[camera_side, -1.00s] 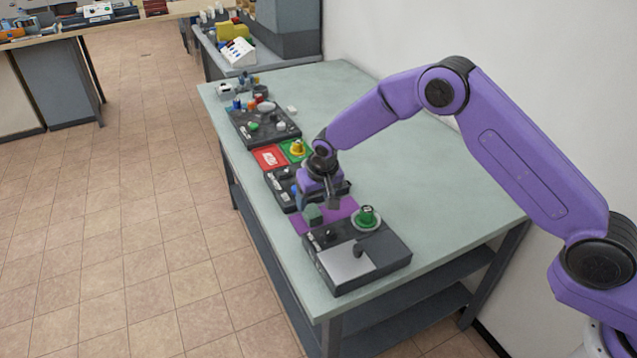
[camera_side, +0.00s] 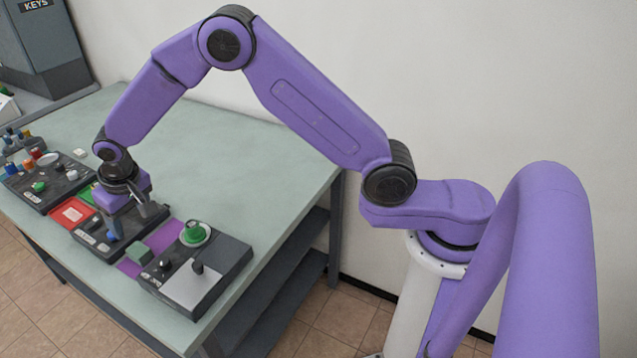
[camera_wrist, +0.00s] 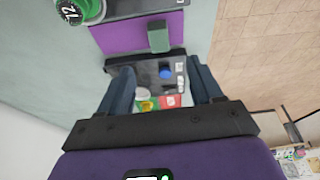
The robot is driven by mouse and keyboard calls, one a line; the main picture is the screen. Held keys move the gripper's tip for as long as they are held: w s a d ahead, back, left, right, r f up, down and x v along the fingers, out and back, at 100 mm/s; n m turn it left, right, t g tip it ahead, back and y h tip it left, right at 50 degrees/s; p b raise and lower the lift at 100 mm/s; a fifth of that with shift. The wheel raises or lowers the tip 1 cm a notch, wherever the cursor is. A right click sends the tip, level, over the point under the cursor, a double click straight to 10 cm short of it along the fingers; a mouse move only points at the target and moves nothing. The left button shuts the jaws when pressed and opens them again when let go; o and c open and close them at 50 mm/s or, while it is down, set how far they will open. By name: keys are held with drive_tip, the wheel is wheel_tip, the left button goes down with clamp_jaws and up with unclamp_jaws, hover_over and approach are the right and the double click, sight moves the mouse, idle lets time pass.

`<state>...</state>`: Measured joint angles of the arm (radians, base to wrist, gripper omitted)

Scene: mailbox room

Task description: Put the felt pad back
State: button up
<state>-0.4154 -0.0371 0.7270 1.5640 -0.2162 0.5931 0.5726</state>
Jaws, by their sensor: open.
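A small grey-green block (camera_side: 139,252), which may be the felt pad, stands at the edge of a purple mat (camera_side: 165,238); it also shows in the wrist view (camera_wrist: 158,37). My gripper (camera_side: 130,218) is open and empty above the dark middle tray (camera_side: 92,240), beside the mat. In the wrist view my gripper (camera_wrist: 161,72) has its fingers apart on either side of the tray, with a blue knob (camera_wrist: 166,73) seen between them. The side view shows the block apart from the fingers. Parts of the tray are hidden behind my gripper.
A dark box with a light plate (camera_side: 192,285) stands at the bench's near end. A green round piece (camera_side: 194,232) sits on a pale disc beside it. A red tile (camera_side: 72,212) and a crowded dark tray (camera_side: 45,183) lie further left. The back of the bench is mostly clear.

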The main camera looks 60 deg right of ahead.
drive_tip(key=s+d+r+n+g, duration=0.1)
drive_tip(key=s+d+r+n, duration=0.2)
drive_tip(key=s, duration=0.6)
drive_tip(key=s+d+r+n, duration=0.25)
drive_tip(key=s+r, duration=0.25)
drive_tip(key=s, duration=0.4)
drive_tip(key=s+d+n, duration=0.2)
drive_tip(key=s+d, duration=0.2)
drive_tip(key=s, duration=0.3)
drive_tip(key=s+d+r+n+g, duration=0.1)
drive_tip(key=s+d+n, duration=0.1)
drive_tip(key=s+d, duration=0.3)
drive_tip(key=s+d+r+n+g, duration=0.1)
drive_tip(key=s+d, duration=0.3)
drive_tip(key=s, duration=0.6)
drive_tip(key=shift+s+d+n, duration=0.3)
drive_tip(key=shift+d+n, duration=0.05)
drive_tip(key=shift+n, duration=0.4)
